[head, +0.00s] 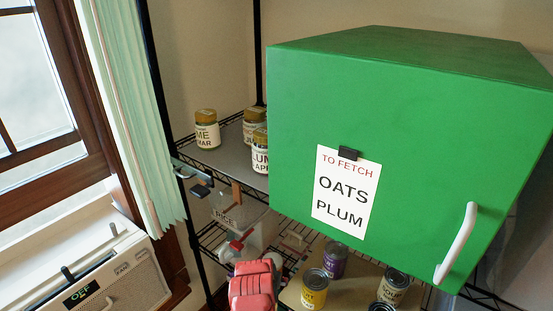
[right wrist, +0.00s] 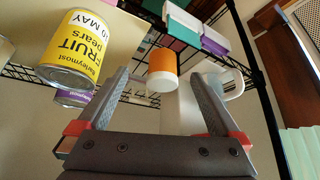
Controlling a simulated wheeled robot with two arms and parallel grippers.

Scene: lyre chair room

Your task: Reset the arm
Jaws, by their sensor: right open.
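My right gripper (right wrist: 158,82) is open in the right wrist view, its two grey fingers spread apart with red parts at their bases. An orange and white cylinder (right wrist: 162,64) shows beyond the gap between the fingertips; I cannot tell how far off it is. Nothing is held between the fingers. In the head view, a red, ribbed part (head: 256,288) at the bottom edge seems to be part of my arm, in front of the wire shelf. My left gripper is in neither view.
A green cabinet (head: 380,120) with a white handle carries a note reading "TO FETCH OATS PLUM". Jars (head: 207,130) and cans (head: 315,287) stand on the wire rack. A yellow-labelled can (right wrist: 75,48) is left of my fingers, a white mug (right wrist: 228,82) right. A window is left.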

